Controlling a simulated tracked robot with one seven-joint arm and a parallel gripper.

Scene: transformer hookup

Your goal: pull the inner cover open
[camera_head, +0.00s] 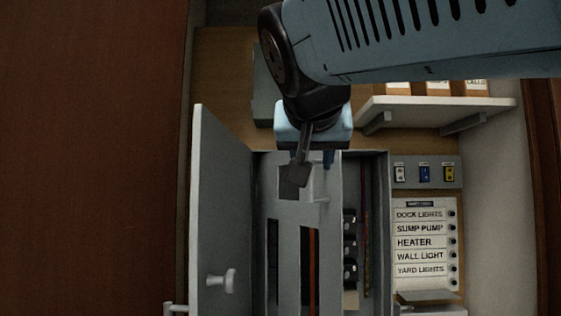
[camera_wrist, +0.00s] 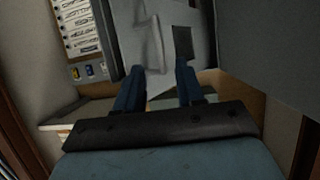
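The inner cover (camera_head: 285,239) is a grey panel with cutouts inside the open cabinet. It also shows in the wrist view (camera_wrist: 205,25). Breakers and wires are visible to the right of its edge. How far it is swung cannot be told for sure. A pale handle (camera_head: 320,184) stands out from its upper right part, and it shows in the wrist view (camera_wrist: 154,42) beyond my fingers. My gripper (camera_wrist: 158,78) is open, its blue fingers apart with the handle's near end lying in line between them. In the head view my gripper (camera_head: 309,160) is at the cover's top; contact cannot be told.
Right of the cabinet are a switch strip (camera_head: 425,173) and a label panel (camera_head: 419,242). A shelf (camera_head: 440,108) juts out at the upper right. A grey box sits behind my wrist.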

